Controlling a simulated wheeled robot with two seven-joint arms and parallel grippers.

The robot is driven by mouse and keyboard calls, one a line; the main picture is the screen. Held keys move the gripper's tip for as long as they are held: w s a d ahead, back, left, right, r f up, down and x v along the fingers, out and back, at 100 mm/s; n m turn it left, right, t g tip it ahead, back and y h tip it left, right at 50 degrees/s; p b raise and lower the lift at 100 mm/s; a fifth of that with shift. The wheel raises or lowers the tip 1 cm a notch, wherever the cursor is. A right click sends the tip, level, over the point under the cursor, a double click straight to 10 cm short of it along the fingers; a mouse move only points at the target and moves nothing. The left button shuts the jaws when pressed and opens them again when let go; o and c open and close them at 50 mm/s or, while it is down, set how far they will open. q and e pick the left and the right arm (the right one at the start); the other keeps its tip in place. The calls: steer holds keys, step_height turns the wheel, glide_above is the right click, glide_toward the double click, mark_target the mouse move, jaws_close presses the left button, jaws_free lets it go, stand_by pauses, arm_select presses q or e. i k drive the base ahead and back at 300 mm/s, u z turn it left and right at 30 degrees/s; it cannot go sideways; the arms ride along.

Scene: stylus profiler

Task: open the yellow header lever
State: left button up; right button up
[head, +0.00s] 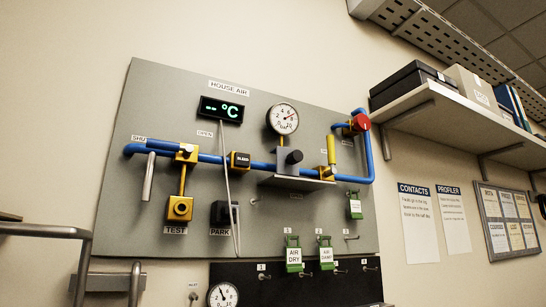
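A yellow lever (331,150) stands roughly upright on a yellow valve body (327,173) at the right part of the blue pipe (262,166). Small labels sit on either side of it, too small to read. Further left, another yellow valve (187,153) sits on the same pipe, between labels that seem to read SHUT and OPEN. A silver handle (148,178) hangs down beside it. Neither of my grippers is in view.
The grey panel (150,95) carries a display (221,109), a gauge (283,118), a red knob (360,123) and a small shelf (296,182). Green tags (293,254) hang below. A wall shelf (450,117) with boxes juts out at right. Grey tubing (45,231) stands at lower left.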

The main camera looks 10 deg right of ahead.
mark_target(332, 159)
steer(key=u, duration=0.3)
steer(key=k, duration=1)
steer(key=z, duration=1.3)
steer(key=i, duration=1)
steer(key=z, duration=0.05)
